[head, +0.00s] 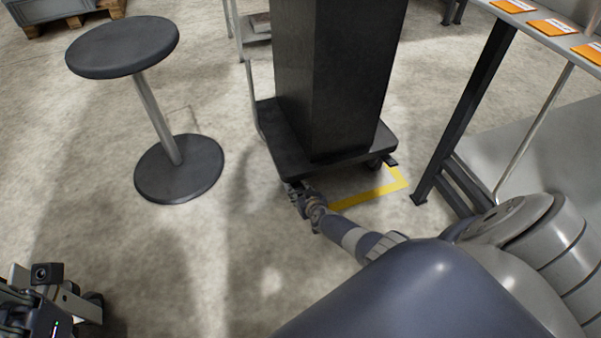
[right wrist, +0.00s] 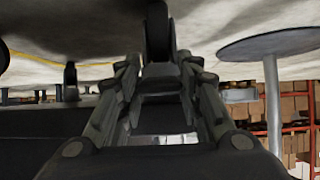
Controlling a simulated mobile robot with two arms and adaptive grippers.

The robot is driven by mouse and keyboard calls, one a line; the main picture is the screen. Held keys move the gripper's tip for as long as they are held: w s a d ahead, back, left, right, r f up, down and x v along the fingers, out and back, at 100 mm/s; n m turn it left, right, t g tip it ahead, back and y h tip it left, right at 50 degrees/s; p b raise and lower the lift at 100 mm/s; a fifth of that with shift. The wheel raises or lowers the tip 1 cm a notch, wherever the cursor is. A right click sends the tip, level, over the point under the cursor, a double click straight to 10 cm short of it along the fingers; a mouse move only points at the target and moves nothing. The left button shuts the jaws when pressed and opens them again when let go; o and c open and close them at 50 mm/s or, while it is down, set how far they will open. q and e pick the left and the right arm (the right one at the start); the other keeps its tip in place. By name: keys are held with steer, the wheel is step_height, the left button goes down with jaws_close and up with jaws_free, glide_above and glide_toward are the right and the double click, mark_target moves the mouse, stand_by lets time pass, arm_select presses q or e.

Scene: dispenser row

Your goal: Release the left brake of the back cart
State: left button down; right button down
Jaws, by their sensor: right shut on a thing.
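The cart (head: 290,162) is a low dark platform bearing a tall black box (head: 335,75). Its front right corner has a caster with a small dark brake pedal (head: 391,160). My right gripper (head: 299,194) is low at the cart's front left corner and hides most of the left brake there. In the right wrist view, the fingers of my right gripper (right wrist: 160,85) are closed in on a dark piece, the left brake (right wrist: 160,77), just by a black caster wheel (right wrist: 157,30). The brake's exact tilt cannot be made out. My left gripper (head: 45,295) shows partly at the lower left; its fingertips are unclear.
A round dark stool (head: 178,170) stands left of the cart. A table with dark legs (head: 465,115) and orange cards (head: 553,27) is at the right. Yellow tape (head: 370,196) marks the floor by the cart. The floor between stool and cart is clear.

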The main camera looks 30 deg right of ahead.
steer(key=c, duration=1.1)
jaws_free()
steer(key=shift+a, duration=0.2)
steer(key=shift+s+a+r, duration=0.1)
steer(key=shift+s+a, duration=0.05)
steer(key=shift+s, duration=0.05)
steer(key=shift+s+r, duration=0.15)
steer(key=shift+s, duration=0.15)
steer(key=s, duration=0.4)
steer(key=s+a, duration=0.1)
steer(key=s, duration=0.2)
steer(key=s+a, duration=0.1)
steer(key=s, duration=0.3)
steer(key=shift+s+a, duration=0.25)
steer(key=shift+s, duration=0.1)
steer(key=shift+r, duration=0.1)
